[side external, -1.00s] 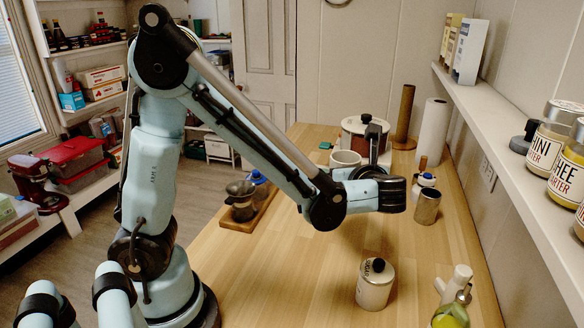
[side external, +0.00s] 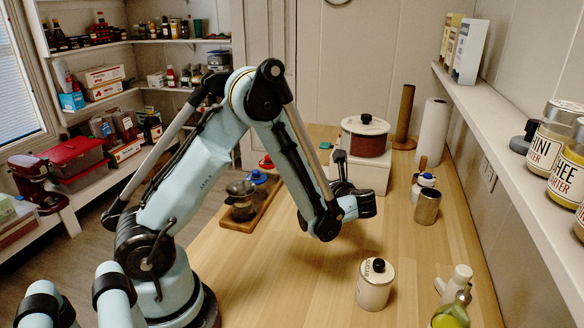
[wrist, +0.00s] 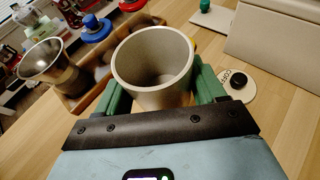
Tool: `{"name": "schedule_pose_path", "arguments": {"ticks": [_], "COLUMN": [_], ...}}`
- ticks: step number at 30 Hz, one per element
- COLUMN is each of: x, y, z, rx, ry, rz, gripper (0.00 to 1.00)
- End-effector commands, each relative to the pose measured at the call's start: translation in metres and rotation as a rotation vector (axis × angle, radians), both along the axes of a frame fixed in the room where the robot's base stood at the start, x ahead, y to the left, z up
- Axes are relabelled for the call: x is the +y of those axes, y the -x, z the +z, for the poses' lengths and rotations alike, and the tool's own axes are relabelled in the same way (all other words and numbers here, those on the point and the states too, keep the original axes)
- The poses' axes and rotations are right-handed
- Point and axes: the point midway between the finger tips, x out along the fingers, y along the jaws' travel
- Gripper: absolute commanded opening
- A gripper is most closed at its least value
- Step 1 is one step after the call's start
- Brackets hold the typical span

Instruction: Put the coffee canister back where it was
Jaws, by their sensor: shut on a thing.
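In the wrist view, my gripper (wrist: 163,88) has its green fingers closed around a pale grey, open-topped cylinder (wrist: 150,58). Its inside looks empty. A cream round piece with a black knob and partly hidden "COFF..." lettering (wrist: 240,90) shows just beyond the right finger; I cannot tell whether it is a lid or a whole canister. In the side view, my gripper (side external: 350,200) is over the middle of the table, and the held cylinder and the coffee piece are hidden. A cream sugar canister (side external: 374,290) stands upright nearer the camera.
A red pot (side external: 366,142) sits on a white box (side external: 372,177) behind my gripper. A metal cup (side external: 427,207) and bottles stand along the right. A wooden tray (side external: 243,225) with a metal-topped dripper (wrist: 42,62) is at left.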

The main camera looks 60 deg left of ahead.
Motion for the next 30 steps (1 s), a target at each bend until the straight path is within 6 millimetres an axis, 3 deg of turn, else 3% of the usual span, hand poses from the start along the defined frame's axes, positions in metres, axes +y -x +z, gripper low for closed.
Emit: {"name": "schedule_pose_path", "arguments": {"ticks": [5,18,30], "x": [0.014,0.015,0.015], "y": [-0.001,-0.002,-0.002], "z": [-0.009,-0.047,-0.051], "rx": [0.001,0.0,0.001], "ry": [-0.001,-0.001,-0.001], "rz": [-0.001,-0.002,-0.001], "gripper": [0.29,0.29,0.29]}}
